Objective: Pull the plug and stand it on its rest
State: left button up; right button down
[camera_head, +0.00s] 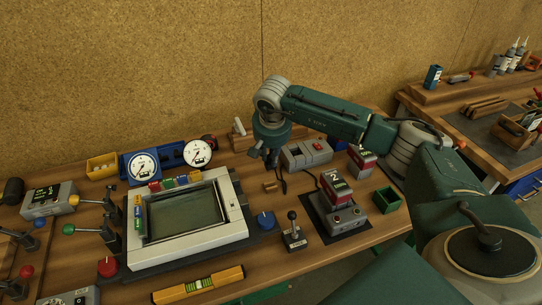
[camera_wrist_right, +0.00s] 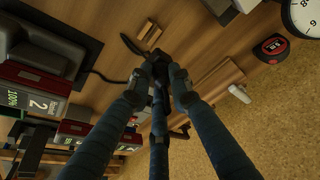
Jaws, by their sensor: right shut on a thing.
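My right gripper (camera_head: 268,158) is above the back middle of the bench, fingers pointing down. In the right wrist view its fingers (camera_wrist_right: 160,85) close together on a small dark thing (camera_wrist_right: 155,66), which looks like the plug; the fingers hide most of it. A black cord (camera_head: 283,183) hangs beside the gripper; a dark curved piece of it also shows in the wrist view (camera_wrist_right: 131,44). A small wooden block (camera_head: 271,186), perhaps the rest, lies just below the gripper and beside the fingertips in the wrist view (camera_wrist_right: 149,36). A grey box with red switches (camera_head: 306,153) stands to the right. My left gripper is out of view.
A framed screen (camera_head: 185,218) fills the bench's middle left. Two round gauges (camera_head: 197,153) stand behind it. A red-topped battery charger (camera_head: 336,203), a joystick (camera_head: 293,238) and a green bin (camera_head: 388,199) lie to the right. A wooden stand with a white handle (camera_head: 240,135) is left of my gripper.

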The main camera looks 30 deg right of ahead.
aim_at(271, 168)
jog(key=shift+f, duration=0.5)
jog(key=shift+f+b, duration=0.4)
jog(key=shift+b, duration=0.15)
notch_tip(271, 168, down, 3)
jog(key=shift+r+b, duration=0.2)
jog(key=shift+b, duration=0.8)
jog(key=shift+f+b, duration=0.5)
jog(key=shift+f, duration=0.1)
pick_arm(q)
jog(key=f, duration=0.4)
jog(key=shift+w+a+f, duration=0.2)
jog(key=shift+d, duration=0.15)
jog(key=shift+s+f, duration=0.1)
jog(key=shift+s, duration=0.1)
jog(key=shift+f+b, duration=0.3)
jog(key=shift+b, duration=0.1)
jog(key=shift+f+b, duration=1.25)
pick_arm(e)
jog(key=shift+f, duration=1.5)
